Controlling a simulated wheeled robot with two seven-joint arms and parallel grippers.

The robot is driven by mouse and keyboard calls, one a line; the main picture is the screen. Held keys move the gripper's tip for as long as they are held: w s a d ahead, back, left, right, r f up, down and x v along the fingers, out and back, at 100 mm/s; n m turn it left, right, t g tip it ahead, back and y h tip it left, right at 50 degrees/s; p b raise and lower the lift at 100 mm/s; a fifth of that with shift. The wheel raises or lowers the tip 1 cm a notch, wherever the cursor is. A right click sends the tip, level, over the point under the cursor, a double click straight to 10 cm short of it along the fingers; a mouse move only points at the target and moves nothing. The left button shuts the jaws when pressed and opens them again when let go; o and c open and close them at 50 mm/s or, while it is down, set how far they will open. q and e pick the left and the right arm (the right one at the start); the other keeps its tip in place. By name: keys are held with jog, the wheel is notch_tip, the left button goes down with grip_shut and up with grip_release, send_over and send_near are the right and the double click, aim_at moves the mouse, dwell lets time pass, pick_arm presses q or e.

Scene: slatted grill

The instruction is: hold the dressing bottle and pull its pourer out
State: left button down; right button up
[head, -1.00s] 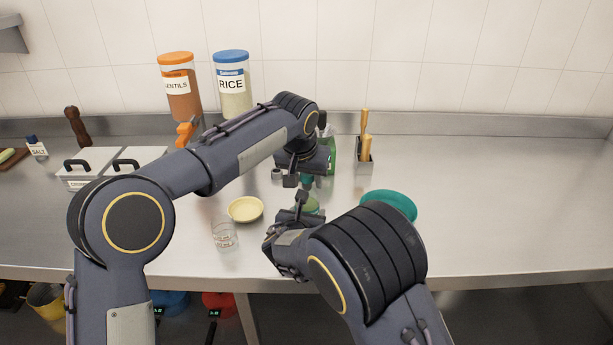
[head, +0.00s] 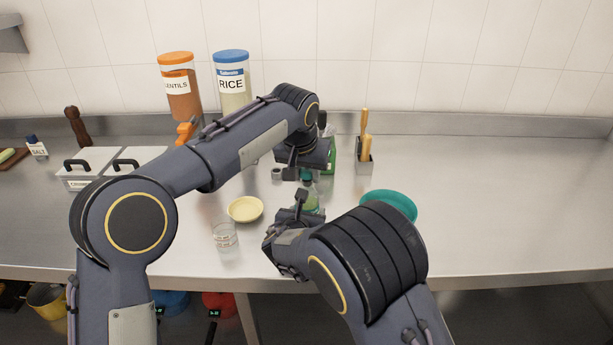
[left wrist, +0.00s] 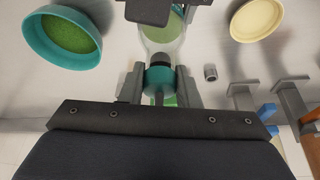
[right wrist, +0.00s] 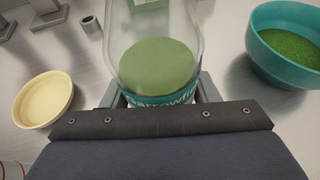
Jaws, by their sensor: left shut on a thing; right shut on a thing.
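The dressing bottle (head: 313,202) is clear with green dressing inside and stands upright near the counter's middle. My right gripper (head: 290,215) is shut around its body; the right wrist view shows the bottle (right wrist: 155,62) between the fingers above a teal label. My left gripper (head: 303,170) is above the bottle, shut on the teal pourer (left wrist: 159,79). In the left wrist view a dark piece sits between the teal part and the clear bottle (left wrist: 165,45). I cannot tell whether the pourer's lower end is still inside the neck.
A yellow bowl (head: 245,209) and a small glass (head: 225,236) stand left of the bottle. A teal bowl (head: 390,203) of green stuff is to the right, partly behind my right arm. A green bottle (head: 331,158) and utensil holder (head: 364,158) stand behind. The counter's right is clear.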

pick_arm(q)
jog(key=shift+d+r, duration=0.1)
jog(key=shift+r, duration=0.85)
pick_arm(e)
jog(key=shift+s+f, duration=0.1)
jog(key=shift+f, duration=0.25)
pick_arm(q)
jog(key=shift+r, duration=2.15)
pick_arm(e)
jog(key=shift+r, duration=0.25)
jog(key=o, duration=1.2)
jog(key=shift+c, duration=0.2)
